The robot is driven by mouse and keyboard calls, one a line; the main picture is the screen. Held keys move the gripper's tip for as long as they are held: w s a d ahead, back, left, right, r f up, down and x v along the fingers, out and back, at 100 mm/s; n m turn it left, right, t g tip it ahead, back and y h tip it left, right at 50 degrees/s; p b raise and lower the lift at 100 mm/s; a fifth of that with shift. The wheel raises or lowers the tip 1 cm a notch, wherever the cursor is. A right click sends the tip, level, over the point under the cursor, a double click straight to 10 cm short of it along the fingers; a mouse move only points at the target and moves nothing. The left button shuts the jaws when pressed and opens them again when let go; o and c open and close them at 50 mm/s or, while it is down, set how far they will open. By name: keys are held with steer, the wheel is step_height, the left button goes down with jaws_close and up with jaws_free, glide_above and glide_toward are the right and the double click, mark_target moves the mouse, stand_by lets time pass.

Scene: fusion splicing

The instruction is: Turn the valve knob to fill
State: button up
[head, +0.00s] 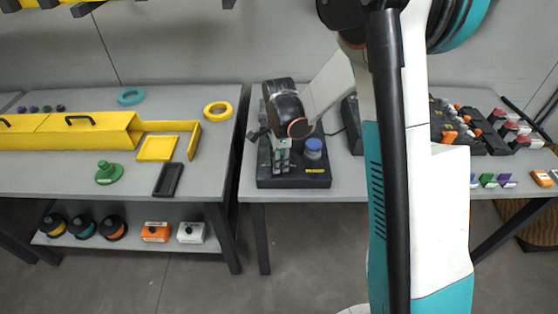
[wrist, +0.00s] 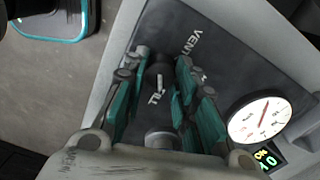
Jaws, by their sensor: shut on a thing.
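The dark valve knob (wrist: 160,72) shows in the wrist view between my teal-padded fingers, on a dark panel. A short white mark shows near it, but its exact pointing is hard to tell. The white FILL label (wrist: 155,97) is just below the knob, and the VENT label (wrist: 195,46) is to its upper right. My gripper (wrist: 162,64) is shut on the knob, with one finger on each side. In the head view my gripper (head: 282,166) is over a black-based unit (head: 300,180) on the right table; the knob is hidden there.
A round white gauge (wrist: 259,121) with a red needle and a small lit display (wrist: 267,158) sit right of my fingers. A blue-capped jar (head: 313,148) stands beside my gripper. The left table (head: 60,178) holds a yellow box (head: 80,130), trays and rings; a gap separates the tables.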

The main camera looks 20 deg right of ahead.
stand_by(0.4)
steer(key=o, duration=1.1)
step_height(320, 180, up, 12)
